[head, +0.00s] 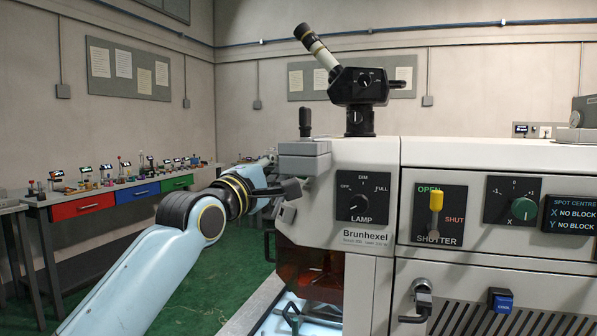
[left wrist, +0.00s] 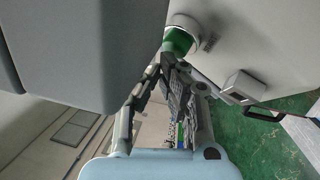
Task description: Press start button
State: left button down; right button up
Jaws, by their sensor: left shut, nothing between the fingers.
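In the head view my left arm reaches from the lower left to the left end of the machine (head: 490,235), with the gripper (head: 284,190) beside that end. The green button is hidden in the head view. My right gripper is not in view.
The machine's front carries a lamp knob (head: 359,203), a yellow shutter lever (head: 435,207) and a green knob (head: 523,208). An eyepiece tube (head: 318,48) rises above it. A bench (head: 100,195) with coloured drawers stands at the back left. Green floor lies between.

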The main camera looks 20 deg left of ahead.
pick_arm(q)
jog(key=shift+w+d+f, duration=0.1)
jog(key=shift+w+d, duration=0.05)
jog(key=shift+w, duration=0.05)
dwell(0.4)
dwell(0.3)
jog(key=shift+s+a+r+p, duration=0.25)
jog(key=shift+s+a+p, duration=0.3)
jog(key=shift+p, duration=0.4)
jog(key=shift+d, duration=0.1)
jog(key=s+a+p, duration=0.1)
jog(key=p, duration=0.1)
jog(key=s+a+r+p, duration=0.1)
jog(key=p, duration=0.1)
jog(key=s+a+p, duration=0.1)
jog(key=p, duration=0.1)
jog(key=shift+s+a+r, duration=0.1)
jog(key=shift+s+r, duration=0.2)
